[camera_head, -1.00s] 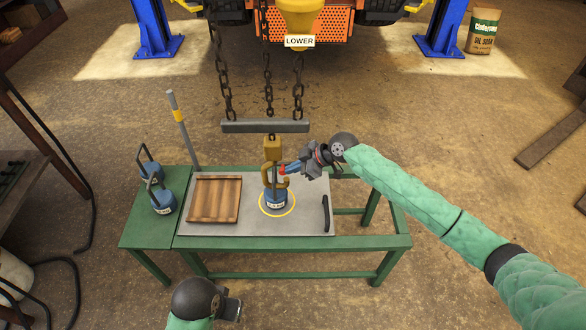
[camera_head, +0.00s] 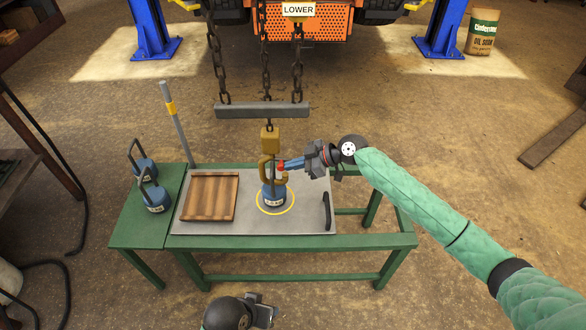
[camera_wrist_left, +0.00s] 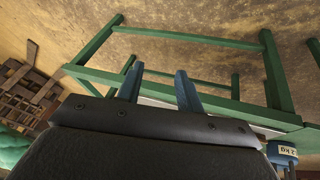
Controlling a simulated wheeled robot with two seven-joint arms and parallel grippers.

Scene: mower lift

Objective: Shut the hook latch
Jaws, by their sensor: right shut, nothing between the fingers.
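The brass-coloured hook (camera_head: 266,168) hangs from a block (camera_head: 270,138) under the chained bar, above the grey plate. A blue weight (camera_head: 274,196) stands below it inside a yellow ring, with its top at the hook. Part of a red piece shows at the hook's right side. My right gripper (camera_head: 284,165) is shut and points left, its tips at the latch side of the hook; I cannot tell whether they touch it. My left gripper (camera_wrist_left: 158,85) is open and empty in the left wrist view, below the bench's near edge, with both blue fingers apart.
A green bench (camera_head: 345,241) carries the grey plate (camera_head: 303,215), a wooden tray (camera_head: 209,197) and a black handle (camera_head: 327,211). Two more blue weights (camera_head: 155,198) stand at the left, near an upright lever (camera_head: 178,124). A steel bar (camera_head: 262,110) hangs on chains above.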

